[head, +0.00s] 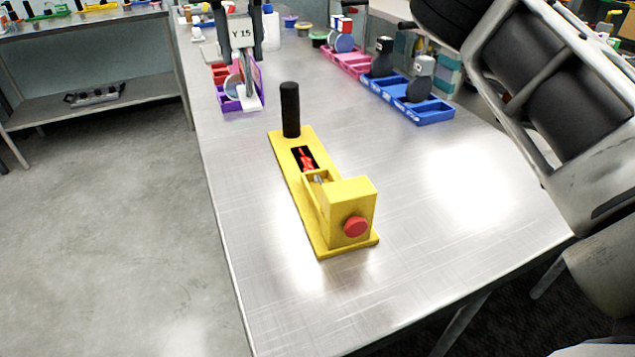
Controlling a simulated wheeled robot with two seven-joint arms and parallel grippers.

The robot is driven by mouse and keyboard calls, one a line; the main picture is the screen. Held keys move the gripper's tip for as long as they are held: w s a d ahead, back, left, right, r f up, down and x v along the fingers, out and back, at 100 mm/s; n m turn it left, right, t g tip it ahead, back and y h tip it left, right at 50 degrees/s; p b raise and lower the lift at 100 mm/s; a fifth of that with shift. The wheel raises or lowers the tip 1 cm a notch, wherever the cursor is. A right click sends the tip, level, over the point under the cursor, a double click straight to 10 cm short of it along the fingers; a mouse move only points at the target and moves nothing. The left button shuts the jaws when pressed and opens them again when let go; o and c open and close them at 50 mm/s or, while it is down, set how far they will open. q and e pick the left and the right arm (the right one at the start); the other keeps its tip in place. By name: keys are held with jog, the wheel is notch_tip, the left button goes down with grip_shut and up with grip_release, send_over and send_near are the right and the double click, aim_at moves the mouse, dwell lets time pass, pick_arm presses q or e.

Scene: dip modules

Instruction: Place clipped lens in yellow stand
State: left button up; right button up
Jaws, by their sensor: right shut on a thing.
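The yellow stand (358,198) is on the metal table in the middle of the view. It has a black upright post at its far end, a dark slot with red marks, and a red button on the near block. My right gripper (242,56) hangs in from the top edge, beyond the stand and to its left. Its dark fingers are shut on a clip with a white label "Y 15" (241,33). The round lens (233,88) shows below, over the purple tray; whether it touches the tray cannot be told. My left gripper is out of view.
The purple tray (258,98) has red parts at its left. A blue tray (436,117) and a pink tray (347,62) holding dark and blue round pieces stand at the back right. Small tubs stand farther back. The table around the yellow stand is clear.

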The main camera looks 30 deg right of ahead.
jog(key=shift+s+d+f+b, duration=0.35)
jog(key=shift+s+d+f, duration=0.8)
jog(key=shift+s+f, duration=0.95)
jog(key=shift+s+d+f+b, duration=0.3)
jog(key=shift+s+d+f, duration=0.8)
jog(key=shift+s+f, duration=1)
jog(key=shift+s+d+f+b, duration=0.35)
jog(key=shift+s+d+f, duration=0.8)
jog(key=shift+s+f, duration=0.9)
jog(key=o, duration=0.6)
jog(key=shift+w+f, duration=0.2)
jog(key=shift+f, duration=0.1)
jog(key=o, duration=0.4)
jog(key=shift+r, duration=0.1)
notch_tip(320, 180, up, 12)
jog(key=p, duration=0.1)
jog(key=shift+r, duration=0.15)
